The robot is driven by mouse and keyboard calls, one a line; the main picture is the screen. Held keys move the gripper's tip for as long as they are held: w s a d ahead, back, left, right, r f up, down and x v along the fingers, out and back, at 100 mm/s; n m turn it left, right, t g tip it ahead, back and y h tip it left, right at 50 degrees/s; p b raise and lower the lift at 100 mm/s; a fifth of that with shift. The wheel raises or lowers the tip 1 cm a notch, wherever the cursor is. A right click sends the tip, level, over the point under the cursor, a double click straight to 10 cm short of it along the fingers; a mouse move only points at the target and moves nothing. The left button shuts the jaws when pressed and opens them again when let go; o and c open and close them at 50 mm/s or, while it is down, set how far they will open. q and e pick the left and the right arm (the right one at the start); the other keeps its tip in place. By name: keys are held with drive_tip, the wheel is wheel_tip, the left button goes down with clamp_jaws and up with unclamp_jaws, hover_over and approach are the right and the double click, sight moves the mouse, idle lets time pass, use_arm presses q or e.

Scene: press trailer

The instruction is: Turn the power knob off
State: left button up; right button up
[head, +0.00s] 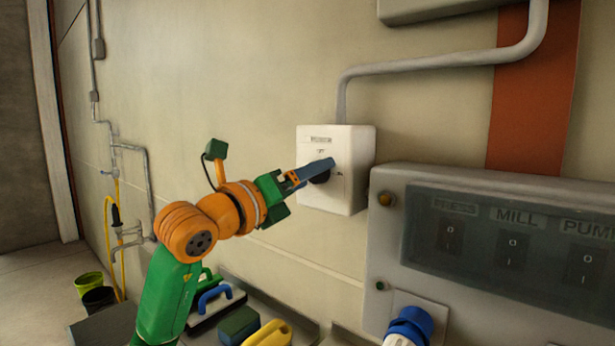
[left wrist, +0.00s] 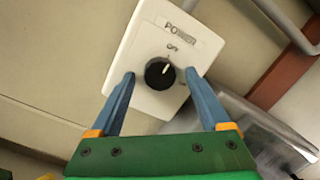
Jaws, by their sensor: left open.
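The power knob (left wrist: 159,75) is a round black knob on a white box labelled POWER (left wrist: 135,52). In the left wrist view its white mark points up and right, roughly towards the upper small label, which looks like OFF. My left gripper (left wrist: 160,73) is open, with one blue finger on each side of the knob; gaps show between the knob and both fingers. In the head view the left gripper (head: 328,168) is at the front of the white box (head: 352,196), and its finger partly hides the dark knob (head: 320,178). My right gripper is not in view.
A grey panel (head: 380,262) with PRESS, MILL and PUMP switches behind a dark cover stands right of the box. A blue connector (head: 410,325) sits below it. A grey conduit (head: 430,63) runs above. Cases and a yellow item (head: 268,335) lie below the arm.

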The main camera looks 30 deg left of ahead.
use_arm(q)
drive_tip(key=s+b, duration=0.3)
drive_tip(key=s, duration=0.4)
drive_tip(key=shift+a+f, duration=0.3)
drive_tip(key=shift+f, duration=0.15)
drive_tip(key=shift+w+r, duration=0.1)
